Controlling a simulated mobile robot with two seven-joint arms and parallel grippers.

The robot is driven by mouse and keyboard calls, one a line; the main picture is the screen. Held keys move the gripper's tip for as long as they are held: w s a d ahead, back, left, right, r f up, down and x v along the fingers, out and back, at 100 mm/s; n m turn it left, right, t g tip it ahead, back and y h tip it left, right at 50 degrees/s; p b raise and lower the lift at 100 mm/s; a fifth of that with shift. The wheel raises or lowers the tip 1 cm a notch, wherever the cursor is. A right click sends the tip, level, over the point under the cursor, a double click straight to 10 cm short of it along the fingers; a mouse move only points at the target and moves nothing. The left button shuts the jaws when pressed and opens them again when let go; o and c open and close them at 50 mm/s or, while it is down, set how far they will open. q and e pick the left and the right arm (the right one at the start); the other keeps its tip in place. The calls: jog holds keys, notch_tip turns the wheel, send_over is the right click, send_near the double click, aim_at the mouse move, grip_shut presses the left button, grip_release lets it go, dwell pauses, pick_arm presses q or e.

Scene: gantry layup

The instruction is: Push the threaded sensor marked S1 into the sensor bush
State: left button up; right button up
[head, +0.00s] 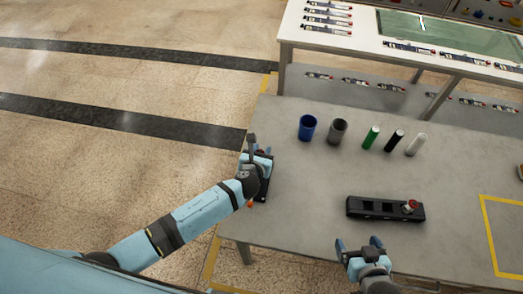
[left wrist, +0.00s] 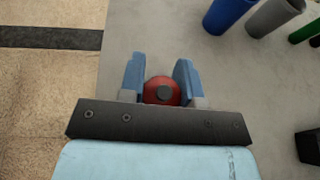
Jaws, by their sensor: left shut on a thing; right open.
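My left gripper (head: 258,157) is at the left edge of the grey table. In the left wrist view its blue fingers (left wrist: 160,78) are shut on a red round part (left wrist: 153,89) with a dark centre. I cannot read an S1 mark on it or tell whether it is the threaded sensor. A dark piece (head: 263,192) shows below this gripper. A black block (head: 372,207) with square openings lies mid-table, with a red and pale part (head: 410,207) at its right end. I cannot make out which thing is the sensor bush. My right gripper (head: 358,244) is open and empty at the front edge.
A blue cup (head: 307,128), a grey cup (head: 337,131), and green (head: 371,138), black (head: 394,141) and white (head: 417,145) cylinders stand in a row behind the block. Yellow tape (head: 486,235) marks the right side. A white-topped bench (head: 365,40) stands beyond.

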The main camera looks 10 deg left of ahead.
pick_arm(q)
jog(key=shift+f+b, duration=0.7)
jog(key=shift+f, duration=0.45)
pick_arm(e)
jog(key=shift+f, duration=0.75)
pick_arm(q)
jog(key=o, duration=1.1)
jog(key=shift+c, duration=0.2)
jog(key=d+v, duration=0.1)
jog(key=v, duration=1.2)
jog(key=shift+s+a, duration=0.4)
jog(key=shift+a, duration=0.05)
pick_arm(e)
jog(key=shift+f, duration=0.15)
pick_arm(q)
jog(key=shift+r, duration=0.1)
pick_arm(e)
jog(key=shift+a, duration=0.1)
